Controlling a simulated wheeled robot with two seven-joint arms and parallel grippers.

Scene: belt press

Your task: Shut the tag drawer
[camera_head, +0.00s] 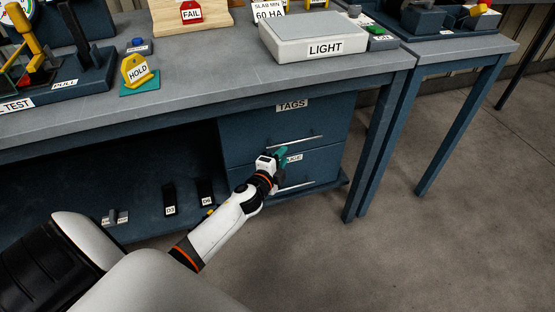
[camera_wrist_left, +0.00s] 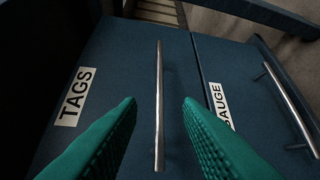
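The tag drawer (camera_head: 255,120) is the upper dark blue drawer under the bench, labelled TAGS. Its face also fills the middle of the left wrist view (camera_wrist_left: 125,70). Its bar handle (camera_head: 300,139) is silver; in the left wrist view the handle (camera_wrist_left: 159,90) appears between my fingers. I cannot tell how far the drawer stands out. My left gripper (camera_head: 283,154) has green fingers and is in front of the drawers, just below the TAGS handle in the head view. The left wrist view shows it open (camera_wrist_left: 160,105), with no visible contact. My right gripper is not in view.
The lower GAUGE drawer (camera_head: 320,163) has its own bar handle (camera_wrist_left: 290,108). The bench top (camera_head: 220,82) overhangs both, carrying a LIGHT box (camera_head: 312,45) and a HOLD sign (camera_head: 137,70). A bench leg (camera_head: 372,160) stands right of the drawers. Open floor (camera_head: 450,240) lies at right.

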